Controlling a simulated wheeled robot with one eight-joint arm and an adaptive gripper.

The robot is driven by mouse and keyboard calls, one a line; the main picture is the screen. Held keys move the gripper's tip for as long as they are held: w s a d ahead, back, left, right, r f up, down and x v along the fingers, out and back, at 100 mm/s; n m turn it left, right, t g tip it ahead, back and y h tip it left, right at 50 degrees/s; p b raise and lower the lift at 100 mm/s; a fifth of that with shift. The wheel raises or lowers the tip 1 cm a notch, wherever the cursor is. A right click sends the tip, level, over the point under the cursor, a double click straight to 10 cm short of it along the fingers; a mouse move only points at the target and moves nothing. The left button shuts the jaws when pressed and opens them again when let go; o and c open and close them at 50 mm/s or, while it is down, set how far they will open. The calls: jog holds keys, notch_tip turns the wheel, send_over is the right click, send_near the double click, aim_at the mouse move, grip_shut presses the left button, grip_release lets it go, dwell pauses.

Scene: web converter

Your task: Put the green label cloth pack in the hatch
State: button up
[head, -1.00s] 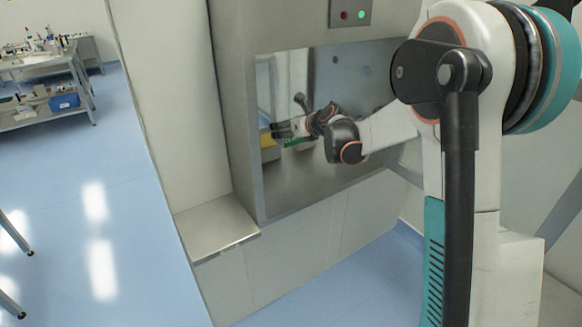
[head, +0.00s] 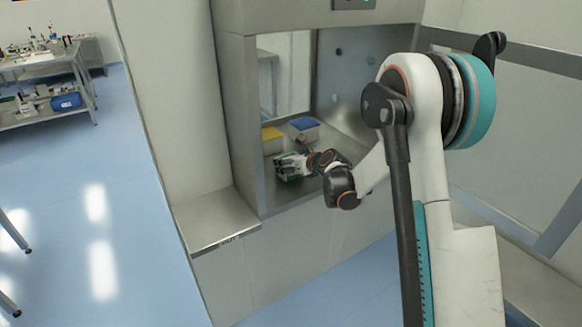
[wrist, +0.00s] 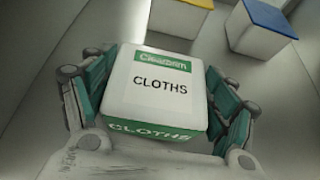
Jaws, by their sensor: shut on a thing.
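The green label cloth pack (wrist: 158,85) is a white box with green bands and the word CLOTHS, and it fills the middle of the wrist view. My gripper (wrist: 155,105) is shut on it, with a finger against its left and right sides. In the head view my gripper (head: 293,165) is inside the steel hatch (head: 262,200), low near its floor. The pack (head: 288,177) shows there only in part, behind the fingers. I cannot tell whether the pack touches the hatch floor.
A yellow-topped pack (head: 271,140) and a blue-topped pack (head: 303,130) stand in the hatch behind the held pack. They also show at the top of the wrist view. A steel ledge (head: 215,220) lies outside, left of the opening. The hatch floor right of the blue-topped pack looks clear.

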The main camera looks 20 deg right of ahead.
jog(key=shift+f, duration=0.55)
jog(key=shift+f, duration=0.1)
jog(key=o, duration=1.3)
jog(key=shift+c, duration=0.2)
jog(key=shift+r, duration=0.2)
jog(key=p+v, duration=0.3)
jog(key=v, duration=0.9)
jog(key=shift+f, duration=0.1)
